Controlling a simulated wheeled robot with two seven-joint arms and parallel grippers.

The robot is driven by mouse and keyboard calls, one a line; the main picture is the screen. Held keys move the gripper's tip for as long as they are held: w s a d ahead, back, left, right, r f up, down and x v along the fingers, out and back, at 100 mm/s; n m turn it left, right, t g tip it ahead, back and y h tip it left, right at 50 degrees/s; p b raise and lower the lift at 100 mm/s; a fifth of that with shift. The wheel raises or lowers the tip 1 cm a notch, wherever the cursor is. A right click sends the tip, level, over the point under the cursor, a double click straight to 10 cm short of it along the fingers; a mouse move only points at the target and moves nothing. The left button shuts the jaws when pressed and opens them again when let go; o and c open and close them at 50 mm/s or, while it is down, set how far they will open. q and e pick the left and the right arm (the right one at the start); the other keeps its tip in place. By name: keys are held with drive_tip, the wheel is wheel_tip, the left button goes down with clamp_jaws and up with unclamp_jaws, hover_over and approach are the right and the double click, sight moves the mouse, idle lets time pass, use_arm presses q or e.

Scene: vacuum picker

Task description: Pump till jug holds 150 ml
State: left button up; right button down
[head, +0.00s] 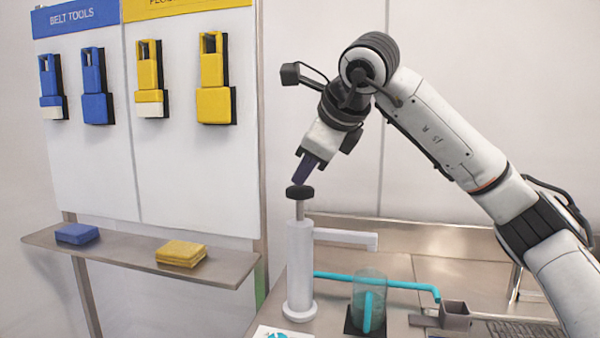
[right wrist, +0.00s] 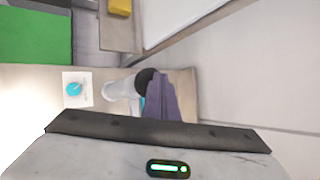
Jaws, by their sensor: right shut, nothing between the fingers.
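A white hand pump (head: 300,270) stands upright on the steel worktop, with a black knob (head: 300,192) on top of its raised grey rod. A white arm juts right from its top. My right gripper (head: 300,182) is shut and empty, pointing down with its fingertips just above or touching the knob; I cannot tell which. In the right wrist view the shut fingers (right wrist: 163,98) overlap the black knob (right wrist: 145,80). A clear jug (head: 369,300) stands right of the pump on a dark base, with a teal pipe at it. Its liquid level is hard to read. My left gripper is out of view.
A teal pipe (head: 405,284) runs behind the jug to a small grey block (head: 454,315). A white card (head: 268,331) lies front left of the pump. A tool board (head: 180,180) with blue and yellow tools stands left, above a shelf (head: 130,250) with two pads.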

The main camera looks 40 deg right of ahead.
drive_tip(key=shift+r+p, duration=1.05)
drive_tip(key=shift+r, duration=0.3)
wheel_tip(320, 180, up, 5)
drive_tip(key=p, duration=0.4)
drive_tip(key=shift+p, duration=0.4)
idle(1.5)
wheel_tip(320, 180, up, 4)
drive_tip(key=n+h+p, duration=0.1)
drive_tip(key=n+p, duration=0.2)
drive_tip(key=n, duration=1.3)
drive_tip(key=shift+a+n+p, duration=0.1)
drive_tip(key=shift+n+p, duration=0.25)
drive_tip(key=shift+n, duration=0.05)
